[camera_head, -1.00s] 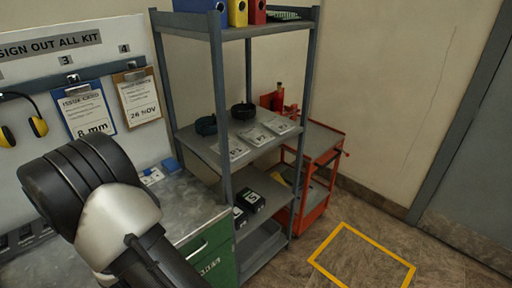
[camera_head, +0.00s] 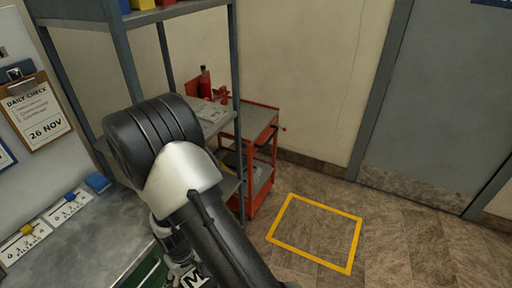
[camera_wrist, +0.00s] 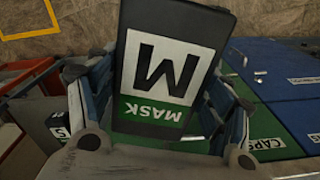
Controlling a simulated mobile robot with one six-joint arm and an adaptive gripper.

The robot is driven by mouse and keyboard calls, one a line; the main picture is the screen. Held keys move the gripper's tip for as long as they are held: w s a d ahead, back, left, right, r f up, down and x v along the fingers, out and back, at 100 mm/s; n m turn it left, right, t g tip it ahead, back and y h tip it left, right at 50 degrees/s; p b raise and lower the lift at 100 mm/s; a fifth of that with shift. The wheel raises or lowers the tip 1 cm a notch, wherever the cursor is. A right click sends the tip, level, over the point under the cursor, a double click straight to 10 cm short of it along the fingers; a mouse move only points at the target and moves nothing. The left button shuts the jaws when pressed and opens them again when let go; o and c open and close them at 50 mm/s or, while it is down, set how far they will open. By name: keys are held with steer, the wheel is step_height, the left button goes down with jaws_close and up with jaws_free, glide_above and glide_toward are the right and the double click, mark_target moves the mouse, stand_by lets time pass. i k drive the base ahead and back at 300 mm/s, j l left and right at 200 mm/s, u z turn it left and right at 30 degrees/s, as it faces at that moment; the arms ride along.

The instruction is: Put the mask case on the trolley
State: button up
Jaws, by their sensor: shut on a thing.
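The mask case is a black box with a white and green label reading M MASK. It fills the middle of the wrist view (camera_wrist: 165,62). My gripper (camera_wrist: 158,105) is shut on it, one finger on each side. In the head view only a small labelled part of the case (camera_head: 194,280) shows at the bottom, below my arm, with my gripper (camera_head: 178,268) mostly hidden. The trolley (camera_head: 256,121) is orange-red with a grey top. It stands against the wall behind the shelf rack, partly hidden by a post and my arm. Red items stand near its far left.
The grey shelf rack (camera_head: 128,62) stands between the workbench (camera_head: 95,238) and the trolley. A yellow floor square (camera_head: 353,247) lies on open floor right of the trolley. Another black case marked S (camera_wrist: 59,124) shows in the wrist view, left of my gripper.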

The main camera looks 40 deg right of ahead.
mark_target(249, 121)
steer(key=i+l+z, duration=0.15)
steer(key=l+z, duration=0.25)
steer(key=i+l+z, duration=0.2)
steer(key=l+z, duration=0.25)
steer(key=i+l+z, duration=0.2)
steer(key=z, duration=0.2)
steer(key=i+l+z, duration=0.15)
steer(key=i+z, duration=0.25)
steer(key=i+l, duration=0.2)
steer(key=i, duration=0.25)
steer(key=i+l, duration=0.2)
steer(key=i, duration=0.3)
steer(key=i+l, duration=0.25)
steer(key=i, duration=0.2)
steer(key=i+u, duration=0.15)
steer(key=u, duration=0.35)
steer(key=i+u, duration=0.15)
steer(key=u, duration=0.3)
steer(key=i+l+u, duration=0.15)
steer(key=u, duration=0.35)
steer(key=i+l+u, duration=0.1)
steer(key=u, duration=0.35)
